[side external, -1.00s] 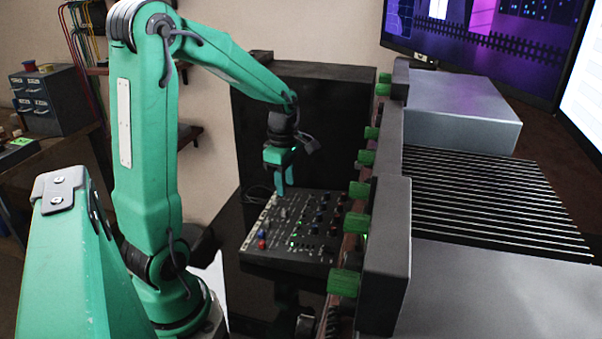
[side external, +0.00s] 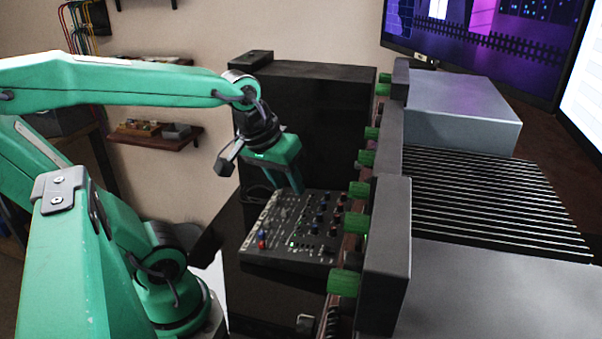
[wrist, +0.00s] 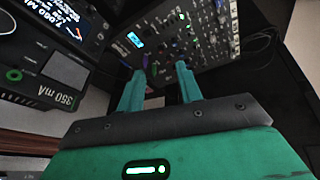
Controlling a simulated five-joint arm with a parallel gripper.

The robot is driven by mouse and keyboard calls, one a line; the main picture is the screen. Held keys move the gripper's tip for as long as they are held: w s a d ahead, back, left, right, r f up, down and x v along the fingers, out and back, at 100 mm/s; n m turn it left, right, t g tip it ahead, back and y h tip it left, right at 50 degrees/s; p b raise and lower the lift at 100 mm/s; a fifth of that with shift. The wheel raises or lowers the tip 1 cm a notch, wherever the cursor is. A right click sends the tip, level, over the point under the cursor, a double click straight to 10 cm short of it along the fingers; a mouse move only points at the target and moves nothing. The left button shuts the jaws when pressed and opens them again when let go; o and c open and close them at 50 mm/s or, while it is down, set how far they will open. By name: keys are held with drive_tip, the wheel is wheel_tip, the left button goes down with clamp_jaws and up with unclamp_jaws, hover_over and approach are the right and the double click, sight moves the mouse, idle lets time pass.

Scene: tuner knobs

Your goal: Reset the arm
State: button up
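My arm reaches in from the left in the side external view, its forearm nearly level. My gripper (side external: 295,185) points down and to the right, with its tips just above or at the far edge of the black knob panel (side external: 262,252). In the wrist view my gripper (wrist: 160,76) has its two teal fingers apart, with nothing held between them. The knob panel (wrist: 218,38) lies beyond the fingertips there. I cannot tell whether a fingertip touches the panel.
A tall black box (side external: 315,120) stands behind the panel. Grey housings with several green knobs (side external: 344,282) line the right. A shelf (side external: 157,138) hangs on the back wall.

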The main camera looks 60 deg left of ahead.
drive_tip(key=s+d+m, duration=0.1)
drive_tip(key=s+m, duration=0.1)
drive_tip(key=m, duration=0.1)
drive_tip(key=s+d+m+t, duration=0.1)
drive_tip(key=m, duration=0.1)
drive_tip(key=shift+d+r, duration=0.3)
drive_tip(key=shift+r, duration=0.1)
idle(1.2)
